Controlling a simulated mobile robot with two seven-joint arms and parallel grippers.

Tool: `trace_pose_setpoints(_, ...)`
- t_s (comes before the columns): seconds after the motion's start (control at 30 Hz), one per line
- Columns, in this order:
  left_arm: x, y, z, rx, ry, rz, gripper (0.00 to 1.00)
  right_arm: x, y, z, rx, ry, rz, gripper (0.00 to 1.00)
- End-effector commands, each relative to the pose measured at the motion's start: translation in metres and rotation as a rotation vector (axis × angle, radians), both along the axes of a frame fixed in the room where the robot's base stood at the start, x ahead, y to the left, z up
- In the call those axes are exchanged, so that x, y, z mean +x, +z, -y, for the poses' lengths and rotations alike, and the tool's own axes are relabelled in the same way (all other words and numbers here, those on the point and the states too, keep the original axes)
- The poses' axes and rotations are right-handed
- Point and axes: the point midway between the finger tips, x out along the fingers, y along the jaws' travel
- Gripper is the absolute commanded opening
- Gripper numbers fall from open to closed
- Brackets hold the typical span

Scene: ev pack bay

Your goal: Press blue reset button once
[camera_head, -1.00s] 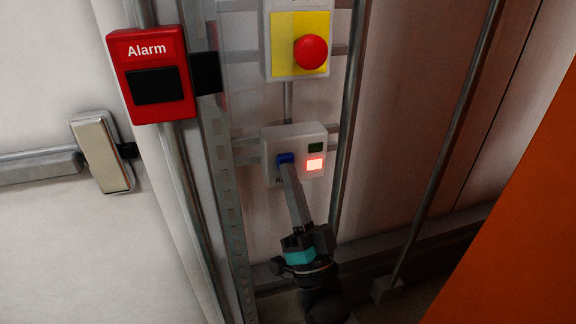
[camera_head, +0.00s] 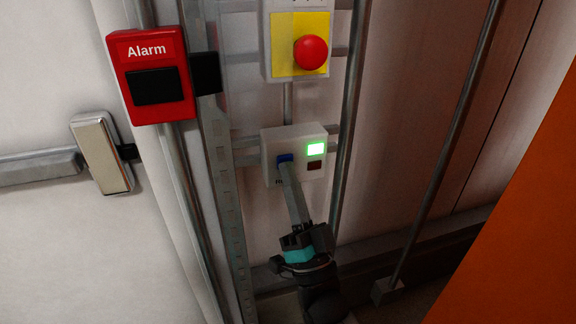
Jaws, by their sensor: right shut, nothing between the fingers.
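The blue reset button (camera_head: 284,158) is on a small white box (camera_head: 269,146) fixed to the metal frame. The box has a lit green lamp (camera_head: 315,149) at its upper right and a dark red lamp (camera_head: 315,165) below it. My right gripper (camera_head: 286,167) is shut and empty. Its fingertips are at the lower part of the blue button and look to be touching it. They hide part of the button and of the label below it. My left gripper is not in view.
A red emergency button (camera_head: 311,52) on a yellow plate (camera_head: 284,64) is just above the box. A red alarm box (camera_head: 150,50) and a door bar (camera_head: 40,167) are at the left. Metal posts (camera_head: 349,110) stand beside the box. An orange panel (camera_head: 515,230) is at the right.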

Motion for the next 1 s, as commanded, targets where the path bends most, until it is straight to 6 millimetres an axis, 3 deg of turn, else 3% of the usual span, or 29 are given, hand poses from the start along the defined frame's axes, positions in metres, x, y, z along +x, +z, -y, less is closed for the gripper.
trace_pose_setpoints(0.43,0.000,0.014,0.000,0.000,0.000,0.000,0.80,-0.023,0.001,0.007,-0.001,0.000,0.000,0.00)
trace_pose_setpoints(0.83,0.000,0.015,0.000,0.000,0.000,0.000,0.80,-0.027,0.000,0.008,-0.001,0.001,-0.001,0.00)
trace_pose_setpoints(1.0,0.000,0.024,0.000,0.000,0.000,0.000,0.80,-0.042,0.001,0.013,-0.002,-0.001,-0.003,0.00)
